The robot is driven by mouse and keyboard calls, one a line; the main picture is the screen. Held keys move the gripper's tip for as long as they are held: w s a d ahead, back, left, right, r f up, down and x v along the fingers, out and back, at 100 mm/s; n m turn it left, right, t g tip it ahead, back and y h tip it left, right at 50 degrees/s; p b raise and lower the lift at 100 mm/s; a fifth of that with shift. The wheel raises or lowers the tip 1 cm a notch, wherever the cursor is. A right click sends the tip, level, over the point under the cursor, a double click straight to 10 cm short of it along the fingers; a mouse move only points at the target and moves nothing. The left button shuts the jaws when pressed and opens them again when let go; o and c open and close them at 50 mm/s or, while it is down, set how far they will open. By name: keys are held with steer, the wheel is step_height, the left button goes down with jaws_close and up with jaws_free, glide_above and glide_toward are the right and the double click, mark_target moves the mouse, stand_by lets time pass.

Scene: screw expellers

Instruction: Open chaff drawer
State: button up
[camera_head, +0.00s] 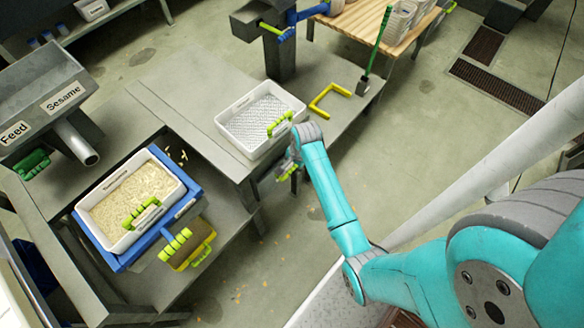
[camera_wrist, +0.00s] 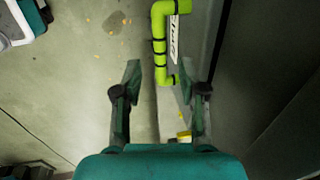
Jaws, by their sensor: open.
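In the wrist view a bright green bar handle (camera_wrist: 159,48) with a small white label (camera_wrist: 174,38) is fixed along a dark grey panel (camera_wrist: 200,50); the label's word is hard to read. My gripper (camera_wrist: 160,80) is open, one finger on each side of the handle's near end. I cannot tell whether either finger touches it. In the head view my gripper (camera_head: 288,166) is low beside the front side of the metal table, below the white mesh-bottomed bin. A bit of green shows there, mostly hidden by my wrist. The drawer's body is hidden.
A white bin of pale seeds (camera_head: 135,200) sits in a blue tray (camera_head: 120,262) at left, with a yellow, green-handled container (camera_head: 190,245) beside it. The mesh-bottomed bin (camera_head: 262,118) and yellow U-shaped bar (camera_head: 330,99) lie on the table. The floor (camera_head: 410,125) to the right is open.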

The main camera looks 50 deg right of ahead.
mark_target(292, 170)
steer(key=shift+w+f, duration=0.2)
steer(key=shift+f, duration=0.8)
steer(key=shift+w+f, duration=0.2)
steer(key=shift+f, duration=0.8)
jaws_close()
